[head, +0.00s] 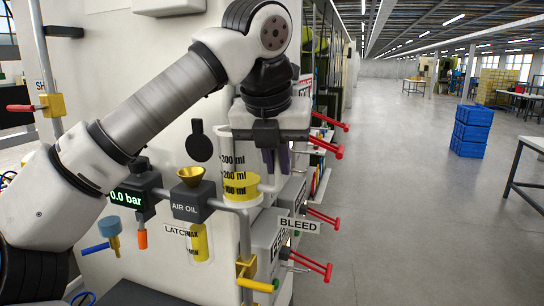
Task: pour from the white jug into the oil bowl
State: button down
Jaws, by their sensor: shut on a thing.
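The white jug (241,187) is see-through, marked 100, 200 and 300 ml, and holds yellow oil near the 100 ml mark. It looks upright. My gripper (275,163) is just right of and behind the jug, pointing down and shut on it; the exact grip is hard to see. The oil bowl (197,243) is a small clear cup with yellow oil, below a dark block labelled AIR OIL (185,208). A yellow funnel (190,176) stands on top of that block, left of the jug and apart from it.
A gauge reading 0.0 bar (128,197) is left of the funnel. A round black cap (199,142) hangs above it. Red levers (322,217) and a BLEED sign (299,225) are at right. Blue crates (471,130) stand far off on open floor.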

jog(key=shift+s+d+f, duration=0.1)
jog(key=shift+d, duration=0.1)
jog(key=shift+r+p, duration=0.65)
jog(key=shift+r, duration=1.9)
